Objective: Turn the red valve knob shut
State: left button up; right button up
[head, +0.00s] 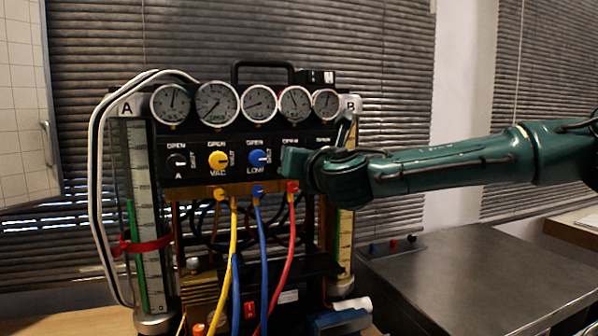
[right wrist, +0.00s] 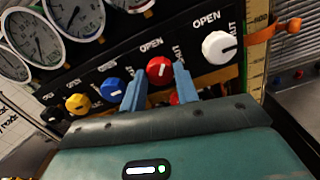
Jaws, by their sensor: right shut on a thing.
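The red valve knob (right wrist: 160,70) shows in the right wrist view, on the black panel between the blue knob and the white knob. It has a short pale mark on its face, with an OPEN label above it and a SHUT label at its right, partly covered. My right gripper (right wrist: 160,88) is shut on the red knob, one blue finger on each side. In the head view my right gripper (head: 296,163) reaches in from the right and hides the red knob. My left gripper is not in view.
A yellow knob (head: 218,159) and a blue knob (head: 258,158) sit left of my gripper. Several round gauges (head: 259,102) line the panel above. Yellow, blue and red hoses (head: 292,240) hang below. A dark metal table (head: 480,275) stands at the right.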

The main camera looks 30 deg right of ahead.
pick_arm(q)
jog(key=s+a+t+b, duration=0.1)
jog(key=b, duration=0.4)
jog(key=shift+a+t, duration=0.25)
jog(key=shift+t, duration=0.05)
pick_arm(e)
jog(key=m, duration=1)
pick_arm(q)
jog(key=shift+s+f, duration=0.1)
pick_arm(e)
jog(key=o, duration=1)
jog(key=shift+c, duration=0.2)
